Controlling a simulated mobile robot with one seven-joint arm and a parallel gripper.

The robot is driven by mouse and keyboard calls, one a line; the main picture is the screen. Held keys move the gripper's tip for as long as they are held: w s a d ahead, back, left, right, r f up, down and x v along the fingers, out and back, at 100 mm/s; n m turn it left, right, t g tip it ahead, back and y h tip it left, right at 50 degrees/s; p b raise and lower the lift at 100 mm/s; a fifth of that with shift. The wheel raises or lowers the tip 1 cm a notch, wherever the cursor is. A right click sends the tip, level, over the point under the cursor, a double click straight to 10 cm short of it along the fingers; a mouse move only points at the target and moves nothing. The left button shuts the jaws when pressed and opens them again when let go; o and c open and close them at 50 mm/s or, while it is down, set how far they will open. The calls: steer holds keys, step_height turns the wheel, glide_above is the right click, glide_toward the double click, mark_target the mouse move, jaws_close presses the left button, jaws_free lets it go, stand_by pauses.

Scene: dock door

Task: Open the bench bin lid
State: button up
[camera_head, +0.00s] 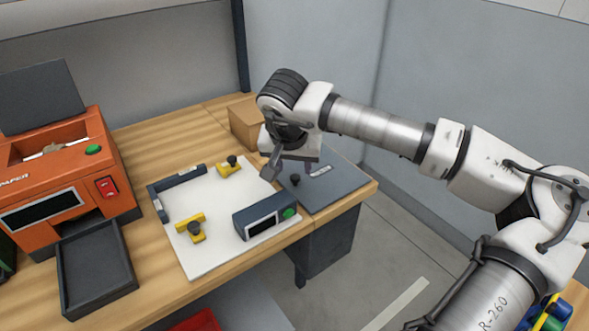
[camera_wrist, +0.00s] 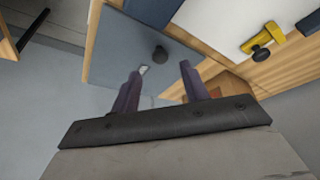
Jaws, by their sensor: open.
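The bench bin lid (camera_head: 338,188) is a flat blue-grey panel at the right end of the wooden bench, lying level and closed. A small black knob (camera_head: 295,180) stands on it, with a pale label (camera_head: 320,171) nearby. A dark bin body (camera_head: 335,242) shows below the bench edge. My gripper (camera_head: 291,163) is above the lid, pointing down, open and empty. In the wrist view, the lid (camera_wrist: 115,48) lies beyond my two fingers (camera_wrist: 161,68), and the knob (camera_wrist: 160,53) appears just past the fingertips, roughly between them. I see no contact; the exact height gap is unclear.
A white board (camera_head: 205,240) with yellow clamps (camera_head: 190,228) and a dark device with a green button (camera_head: 265,218) lies left of the lid. A cardboard box (camera_head: 245,122) stands behind. An orange machine (camera_head: 60,180) and black tray (camera_head: 95,268) are at left.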

mark_target(295, 177)
steer(key=shift+x, duration=2.25)
steer(key=shift+c, duration=0.2)
jaws_close()
